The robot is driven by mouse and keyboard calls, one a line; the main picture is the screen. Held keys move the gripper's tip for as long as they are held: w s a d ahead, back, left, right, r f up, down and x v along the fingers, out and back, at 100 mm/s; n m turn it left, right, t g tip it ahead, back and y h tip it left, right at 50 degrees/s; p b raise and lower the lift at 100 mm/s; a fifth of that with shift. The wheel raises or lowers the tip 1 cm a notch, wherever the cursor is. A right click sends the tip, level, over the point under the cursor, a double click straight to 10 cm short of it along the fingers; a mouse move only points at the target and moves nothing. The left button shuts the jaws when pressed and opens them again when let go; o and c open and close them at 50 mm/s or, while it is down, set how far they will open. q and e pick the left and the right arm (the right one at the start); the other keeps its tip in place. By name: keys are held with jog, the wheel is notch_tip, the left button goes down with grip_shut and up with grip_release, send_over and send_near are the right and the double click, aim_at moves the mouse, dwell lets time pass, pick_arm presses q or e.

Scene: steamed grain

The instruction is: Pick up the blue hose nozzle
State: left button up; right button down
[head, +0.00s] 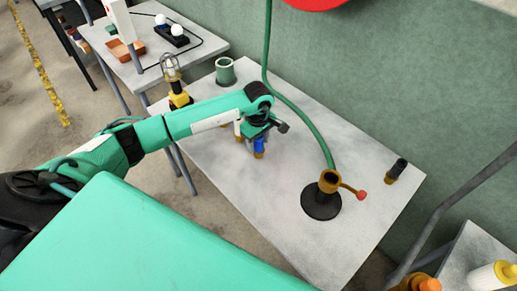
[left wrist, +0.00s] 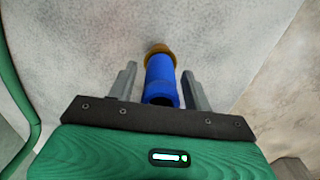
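The blue hose nozzle (left wrist: 160,78) has a brass-coloured end and stands on the grey table (head: 270,205). In the head view the blue nozzle (head: 259,144) is partly hidden by my left gripper (head: 256,136). In the left wrist view my left gripper (left wrist: 159,88) is open, with one finger on each side of the nozzle. Small gaps show between the fingers and the nozzle, so it does not look gripped. My right gripper is in neither view.
A green hose (head: 292,105) runs down to a brass valve (head: 329,181) on a black base. A black nozzle (head: 397,169), a green cup (head: 225,71) and a yellow caged lamp (head: 179,97) also stand on the table. The green wall (head: 400,80) borders the table's back.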

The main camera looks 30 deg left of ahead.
pick_arm(q)
jog(key=c, duration=1)
jog(key=shift+o, duration=0.2)
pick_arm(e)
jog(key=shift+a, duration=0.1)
